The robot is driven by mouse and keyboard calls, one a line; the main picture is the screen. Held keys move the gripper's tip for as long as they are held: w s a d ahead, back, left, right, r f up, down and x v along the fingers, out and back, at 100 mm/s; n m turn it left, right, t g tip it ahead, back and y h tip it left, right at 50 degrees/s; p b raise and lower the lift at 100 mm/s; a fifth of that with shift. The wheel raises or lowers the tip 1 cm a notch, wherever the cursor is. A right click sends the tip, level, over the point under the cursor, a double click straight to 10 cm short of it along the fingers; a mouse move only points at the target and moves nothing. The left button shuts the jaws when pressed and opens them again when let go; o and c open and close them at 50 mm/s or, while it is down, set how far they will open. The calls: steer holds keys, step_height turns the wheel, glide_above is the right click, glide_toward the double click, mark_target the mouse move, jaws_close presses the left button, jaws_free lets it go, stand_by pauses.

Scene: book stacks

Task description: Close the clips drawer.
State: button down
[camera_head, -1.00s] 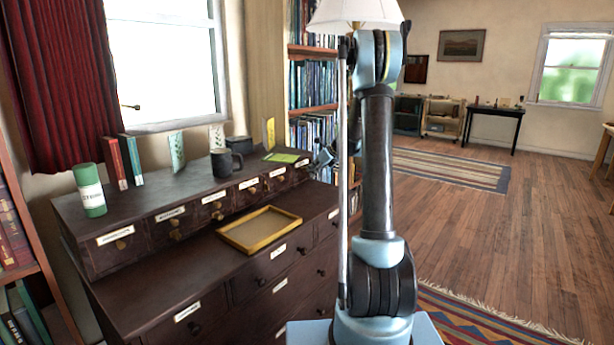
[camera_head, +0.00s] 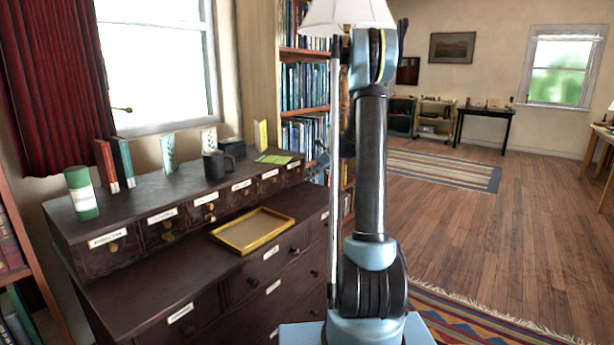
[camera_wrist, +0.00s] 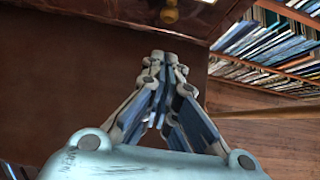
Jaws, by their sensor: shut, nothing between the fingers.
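The dark wooden cabinet (camera_head: 130,270) stands at the left in the head view, with a row of small labelled drawers with brass knobs on its upper part. The labels are too small to read, so I cannot tell which one is the clips drawer or whether it stands out. My gripper (camera_wrist: 160,58) is shut and empty in the wrist view. A brass knob (camera_wrist: 169,14) shows beyond its tips at the top edge, apart from them. In the head view my arm hides most of the gripper.
A yellow-rimmed tray (camera_head: 252,231) lies on the cabinet's ledge. A green canister (camera_head: 82,194), a dark mug (camera_head: 214,165) and books (camera_head: 122,162) stand on top. Bookshelves (camera_head: 304,87) stand behind my arm. The wooden floor (camera_head: 450,240) at right is open, with rugs.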

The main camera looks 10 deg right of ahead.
steer(key=v, duration=0.8)
steer(key=s+a+r+n+g+h, duration=0.15)
steer(key=s+n, duration=0.55)
steer(key=s, duration=0.7)
steer(key=s+a+n+g+h, duration=0.1)
steer(key=s+a+n+h, duration=0.15)
steer(key=s+n, duration=0.7)
steer(key=s+d+f+n+h, duration=0.1)
steer(key=s+f+n, duration=0.4)
steer(key=s, duration=0.9)
steer(key=s+d+f+n+g+h, duration=0.1)
steer(key=s+f+n, duration=0.4)
steer(key=s, duration=0.9)
step_height(320, 180, down, 2)
steer(key=shift+d+f+h, duration=0.2)
steer(key=shift+d+h, duration=0.1)
steer(key=shift+d, duration=0.05)
steer(key=shift+g, duration=0.25)
